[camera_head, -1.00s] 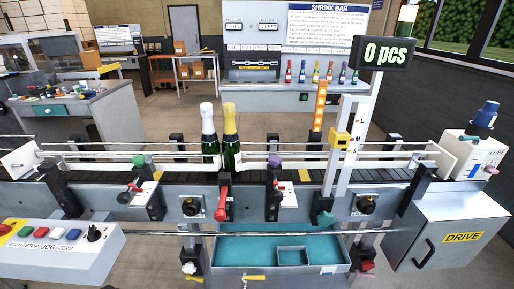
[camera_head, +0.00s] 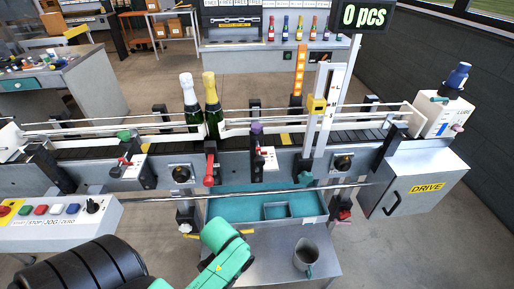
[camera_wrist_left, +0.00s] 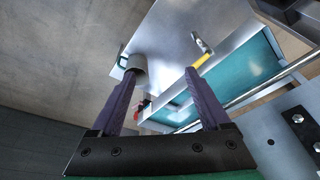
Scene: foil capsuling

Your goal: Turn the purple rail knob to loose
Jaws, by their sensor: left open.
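The purple rail knob (camera_head: 256,128) sits on top of a dark clamp post at the near guide rail, right of the two bottles, in the head view. A white plate with a small red-tipped lever (camera_head: 264,160) is just below it. My left arm comes in from the bottom left in the head view; its fingers cannot be made out there. In the left wrist view my left gripper (camera_wrist_left: 158,80) is open and empty, with its two purple-grey fingers apart. It is below and in front of the conveyor, away from the knob. The right gripper is not in view.
A white-capped bottle (camera_head: 189,103) and a gold-capped bottle (camera_head: 211,105) stand on the conveyor. A green knob (camera_head: 124,135) and red handle (camera_head: 209,172) are nearby. Below are a teal-lined tray (camera_head: 237,205) and a metal mug (camera_head: 305,255). The drive box (camera_head: 420,188) stands right.

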